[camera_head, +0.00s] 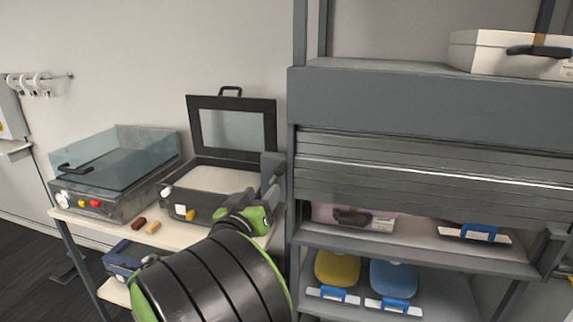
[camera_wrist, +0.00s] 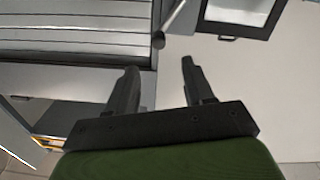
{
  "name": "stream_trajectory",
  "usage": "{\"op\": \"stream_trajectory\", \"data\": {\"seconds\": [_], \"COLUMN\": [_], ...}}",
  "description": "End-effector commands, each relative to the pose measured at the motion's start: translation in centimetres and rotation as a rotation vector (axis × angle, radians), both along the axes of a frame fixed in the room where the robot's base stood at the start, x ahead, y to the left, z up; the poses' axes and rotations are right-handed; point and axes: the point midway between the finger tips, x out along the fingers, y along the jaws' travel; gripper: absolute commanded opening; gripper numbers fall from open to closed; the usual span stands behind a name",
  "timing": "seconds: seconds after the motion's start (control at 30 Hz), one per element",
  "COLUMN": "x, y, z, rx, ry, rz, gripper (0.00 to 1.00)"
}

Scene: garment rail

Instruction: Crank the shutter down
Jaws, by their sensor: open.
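The grey slatted shutter (camera_head: 430,178) hangs partly down in the rail unit, with an open gap below its bottom edge. Its slats also show at the upper left of the wrist view (camera_wrist: 75,40). A grey crank box (camera_head: 271,166) is on the unit's left side, partly hidden by my arm. In the wrist view, the crank handle (camera_wrist: 172,22) is a grey rod with a round end, just beyond my fingertips. My gripper (camera_wrist: 160,66) is open and empty, its two dark fingers apart. The handle's end appears ahead of the gap between them; I see no contact.
A side table (camera_head: 110,228) at left holds a clear-lidded machine (camera_head: 100,200) and a machine with a raised lid (camera_head: 232,130). Below the shutter, a pink case (camera_head: 325,214) and a blue-handled tool (camera_head: 480,232) lie on the shelf. A white case (camera_head: 490,55) is on top.

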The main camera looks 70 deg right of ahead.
Motion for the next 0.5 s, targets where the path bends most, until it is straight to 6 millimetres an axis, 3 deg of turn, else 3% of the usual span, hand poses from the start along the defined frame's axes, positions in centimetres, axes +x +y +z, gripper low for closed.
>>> {"op": "stream_trajectory", "data": {"seconds": [0.3,0.5], "x": [0.8,1.2], "y": [-8.1,-10.9], "z": [0.4,0.3], "rx": [0.000,0.001], "ry": [-0.004,-0.005], "rz": [-0.008,-0.004], "gripper": [0.52,0.52]}}
